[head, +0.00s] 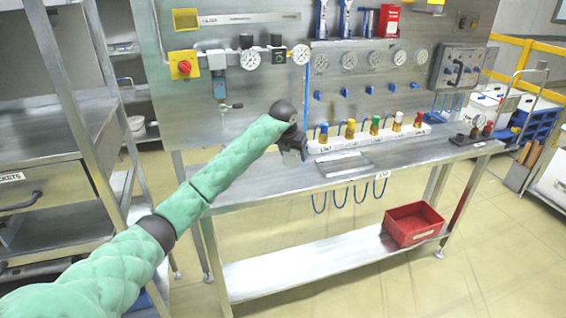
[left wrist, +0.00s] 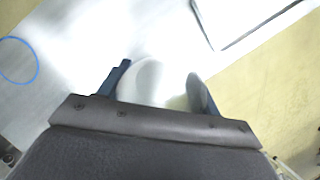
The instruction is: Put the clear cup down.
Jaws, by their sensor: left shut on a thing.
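The clear cup (left wrist: 150,80) shows as a pale, see-through rounded shape between the two fingers of my left gripper (left wrist: 160,78) in the left wrist view. The gripper is shut on it. In the head view my left gripper (head: 292,156) is over the left part of the steel bench (head: 240,185), pointing down; the cup cannot be made out there. Whether the cup touches the bench top cannot be told. A blue ring (left wrist: 37,65) is marked on the pale surface left of the gripper. My right gripper is in neither view.
A flat metal tray (head: 345,164) lies just right of the gripper. Behind it stands a white block (head: 345,143) with several coloured-cap bottles. A dark fixture (head: 478,136) sits at the bench's right end. A red bin (head: 413,224) is on the lower shelf.

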